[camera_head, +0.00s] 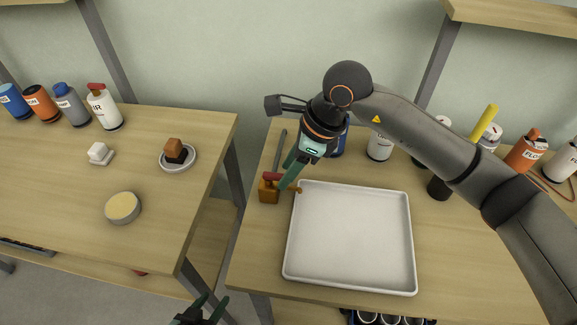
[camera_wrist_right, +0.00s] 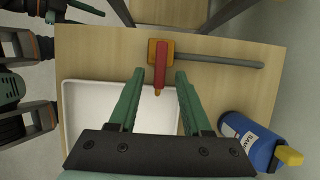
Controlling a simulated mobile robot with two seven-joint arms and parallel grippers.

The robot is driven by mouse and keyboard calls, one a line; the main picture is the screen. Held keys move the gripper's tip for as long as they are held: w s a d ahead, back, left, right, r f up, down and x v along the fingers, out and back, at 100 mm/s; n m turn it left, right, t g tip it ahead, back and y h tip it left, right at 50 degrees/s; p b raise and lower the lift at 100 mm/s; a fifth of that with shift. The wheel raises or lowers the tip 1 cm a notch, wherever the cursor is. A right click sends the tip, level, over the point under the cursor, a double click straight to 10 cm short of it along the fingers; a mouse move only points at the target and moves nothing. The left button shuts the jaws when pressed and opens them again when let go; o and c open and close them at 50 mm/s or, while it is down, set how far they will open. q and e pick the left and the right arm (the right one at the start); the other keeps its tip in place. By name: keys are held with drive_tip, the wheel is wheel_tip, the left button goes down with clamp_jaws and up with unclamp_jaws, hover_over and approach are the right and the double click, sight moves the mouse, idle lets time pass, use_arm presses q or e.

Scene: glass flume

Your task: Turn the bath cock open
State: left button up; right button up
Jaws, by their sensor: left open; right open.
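The bath cock (camera_head: 268,193) is a small orange-brown block with a red lever and a grey pipe. It stands at the left end of the right table, beside the tray. In the right wrist view, the red lever (camera_wrist_right: 160,70) points toward me from the block, between the green fingers of my right gripper (camera_wrist_right: 160,73). The fingers are apart, with a gap on each side of the lever. In the head view my right gripper (camera_head: 287,179) is at the cock and partly covers it. My left gripper (camera_head: 211,304) is open and empty at the bottom edge, away from the cock.
A white tray (camera_head: 350,240) lies just right of the cock. A blue bottle (camera_wrist_right: 245,138) with a yellow top stands near my right gripper. Several bottles line the back right. The left table holds a round tin (camera_head: 123,207) and a saucer (camera_head: 166,164). A gap separates the tables.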

clamp_jaws()
idle(0.4)
